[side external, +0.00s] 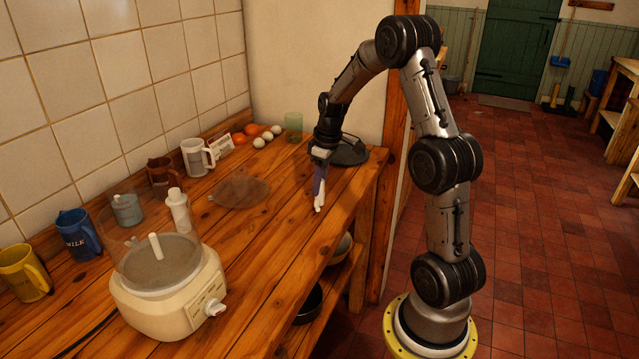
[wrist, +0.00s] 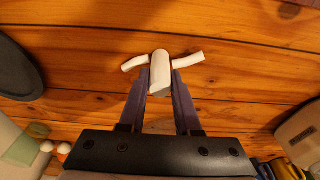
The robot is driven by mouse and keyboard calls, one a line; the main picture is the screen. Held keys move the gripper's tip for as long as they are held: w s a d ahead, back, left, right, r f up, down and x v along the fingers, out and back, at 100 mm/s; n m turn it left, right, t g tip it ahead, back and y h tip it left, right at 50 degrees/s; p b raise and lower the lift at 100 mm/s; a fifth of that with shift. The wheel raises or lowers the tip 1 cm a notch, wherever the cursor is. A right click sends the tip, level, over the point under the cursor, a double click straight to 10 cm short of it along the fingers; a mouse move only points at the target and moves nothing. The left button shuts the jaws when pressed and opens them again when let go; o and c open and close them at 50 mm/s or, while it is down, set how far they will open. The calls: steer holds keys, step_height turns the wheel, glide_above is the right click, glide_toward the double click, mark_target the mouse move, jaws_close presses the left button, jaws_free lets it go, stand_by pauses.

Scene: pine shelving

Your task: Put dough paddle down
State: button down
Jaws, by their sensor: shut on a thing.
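The dough paddle (wrist: 160,68) is a white piece with a rounded central hub and two thin arms spreading left and right. My gripper (wrist: 161,92) is shut on its hub, with one purple-grey finger on each side. In the side external view my gripper (side external: 318,186) points down over the front right part of the wooden worktop (side external: 270,230). The paddle (side external: 319,204) shows there as a small white shape at the fingertips, low over the wood. I cannot tell whether it touches the worktop.
A cream food processor (side external: 165,300) stands at the front left. A clear lid (side external: 240,191) lies mid-worktop. Mugs, including a white one (side external: 197,158), line the tiled wall. A dark round object (side external: 350,153) sits behind my gripper. Wood around the paddle is clear.

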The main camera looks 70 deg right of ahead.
steer(key=shift+f, duration=0.1)
steer(key=c, duration=0.6)
jaws_free()
step_height(320, 180, up, 12)
steer(key=s, duration=0.2)
steer(key=s+a+r+t, duration=0.1)
steer(key=s+a+r, duration=0.15)
steer(key=a, duration=0.55)
steer(key=s+a+r+t, duration=0.1)
steer(key=s+a+r, duration=0.15)
steer(key=a, duration=0.55)
steer(key=s+a+f+t, duration=0.1)
steer(key=s+a+f, duration=0.1)
steer(key=s+a, duration=0.8)
steer(key=shift+s+a+f+t, duration=0.25)
steer(key=shift+s+f+t, duration=0.05)
steer(key=shift+s+t, duration=0.15)
